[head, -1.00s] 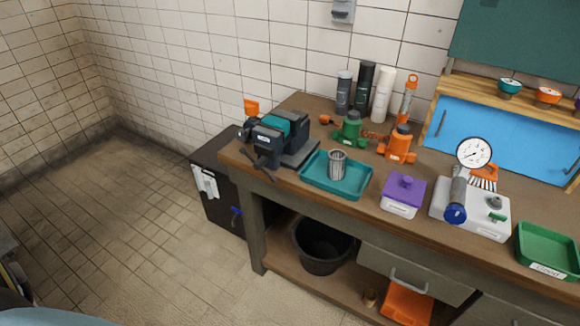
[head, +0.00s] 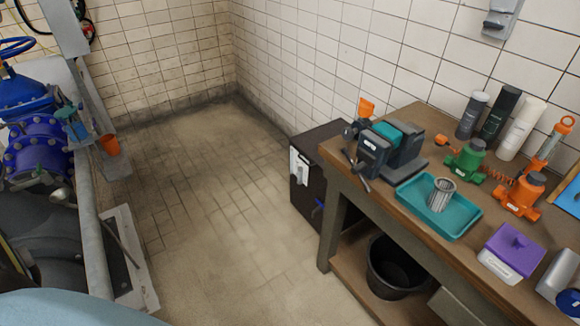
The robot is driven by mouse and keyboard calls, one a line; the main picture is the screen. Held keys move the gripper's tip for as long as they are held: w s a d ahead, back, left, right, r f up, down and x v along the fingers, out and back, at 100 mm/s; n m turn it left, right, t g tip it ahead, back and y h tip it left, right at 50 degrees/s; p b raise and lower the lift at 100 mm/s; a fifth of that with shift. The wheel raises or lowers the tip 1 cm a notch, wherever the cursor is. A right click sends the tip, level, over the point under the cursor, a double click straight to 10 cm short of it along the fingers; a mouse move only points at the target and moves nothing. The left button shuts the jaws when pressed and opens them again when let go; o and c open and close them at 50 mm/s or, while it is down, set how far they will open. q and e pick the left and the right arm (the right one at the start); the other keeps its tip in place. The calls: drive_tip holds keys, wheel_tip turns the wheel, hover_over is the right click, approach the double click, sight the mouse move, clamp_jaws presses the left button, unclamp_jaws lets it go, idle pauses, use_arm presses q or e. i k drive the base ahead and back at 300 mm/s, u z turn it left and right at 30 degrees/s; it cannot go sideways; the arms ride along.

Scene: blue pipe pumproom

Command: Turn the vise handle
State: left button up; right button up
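The vise (head: 388,148) is dark grey with teal on top and sits at the left end of the wooden workbench. Its handle (head: 356,172) is a thin dark bar at the front of the vise, tilted and hanging by the bench's left edge. Neither of my grippers shows in the head view.
A teal tray (head: 452,225) holding a ribbed metal cup (head: 440,194) lies right of the vise. Green (head: 465,160) and orange (head: 522,195) jacks stand behind. A dark cabinet (head: 318,175) adjoins the bench's left end. Blue pipework (head: 38,148) stands at left, with open floor (head: 215,200) between.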

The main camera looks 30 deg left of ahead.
sight(356, 169)
drive_tip(key=u, duration=0.95)
drive_tip(key=i, duration=0.85)
drive_tip(key=u, duration=0.65)
drive_tip(key=i, duration=0.65)
drive_tip(key=u, duration=0.45)
